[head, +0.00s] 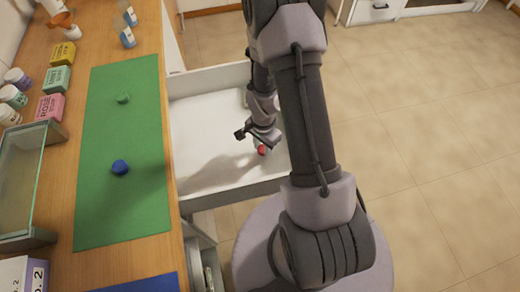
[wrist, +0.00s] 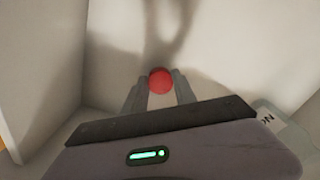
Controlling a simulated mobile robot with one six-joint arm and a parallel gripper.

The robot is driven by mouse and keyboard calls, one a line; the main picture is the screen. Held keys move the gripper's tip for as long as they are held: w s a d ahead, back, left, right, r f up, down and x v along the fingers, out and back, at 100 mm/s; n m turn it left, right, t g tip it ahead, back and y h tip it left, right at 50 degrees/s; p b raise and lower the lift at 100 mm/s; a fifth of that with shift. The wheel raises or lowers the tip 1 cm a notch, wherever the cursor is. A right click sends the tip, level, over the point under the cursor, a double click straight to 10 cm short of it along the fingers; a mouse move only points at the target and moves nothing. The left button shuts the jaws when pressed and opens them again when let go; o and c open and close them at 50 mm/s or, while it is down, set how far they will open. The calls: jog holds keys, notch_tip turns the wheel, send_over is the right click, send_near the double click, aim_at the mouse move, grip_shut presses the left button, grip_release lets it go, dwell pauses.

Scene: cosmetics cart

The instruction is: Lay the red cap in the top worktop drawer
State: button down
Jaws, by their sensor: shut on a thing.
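The red cap (head: 262,150) is small and round. It also shows in the wrist view (wrist: 160,81), between the two fingertips. My gripper (head: 256,143) is shut on it, over the inside of the open white drawer (head: 200,160). In the wrist view my gripper (wrist: 155,90) points at the drawer's pale floor, with a shadow beyond the cap. I cannot tell whether the cap touches the floor. My arm hides part of the drawer's right side.
A green mat (head: 125,205) on the wooden worktop bears a green cap (head: 124,98) and a blue cap (head: 120,167). A glass-sided box (head: 22,180), jars and small cartons stand at the left. A pale labelled thing (wrist: 285,125) lies in the drawer near my gripper.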

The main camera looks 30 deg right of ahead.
jog(key=shift+f+b, duration=0.4)
jog(key=shift+f, duration=0.9)
jog(key=c, duration=1)
grip_release()
notch_tip(320, 180, up, 12)
jog(key=p, duration=0.5)
notch_tip(320, 180, up, 19)
jog(key=n+t, duration=0.3)
jog(key=n, duration=0.1)
send_over(263, 149)
jog(key=a, duration=0.6)
jog(key=s+a+r+n+t+y, duration=0.1)
jog(key=s+a+r+n, duration=0.2)
jog(key=s+a+r, duration=0.1)
jog(key=s+a+r+n+t+y, duration=0.1)
jog(key=s+a+r+n, duration=0.2)
jog(key=s+r, duration=0.4)
notch_tip(263, 149, up, 2)
jog(key=shift+s+a+r+t, duration=0.1)
jog(key=shift+s+a+t, duration=0.1)
jog(key=shift+a+t, duration=0.4)
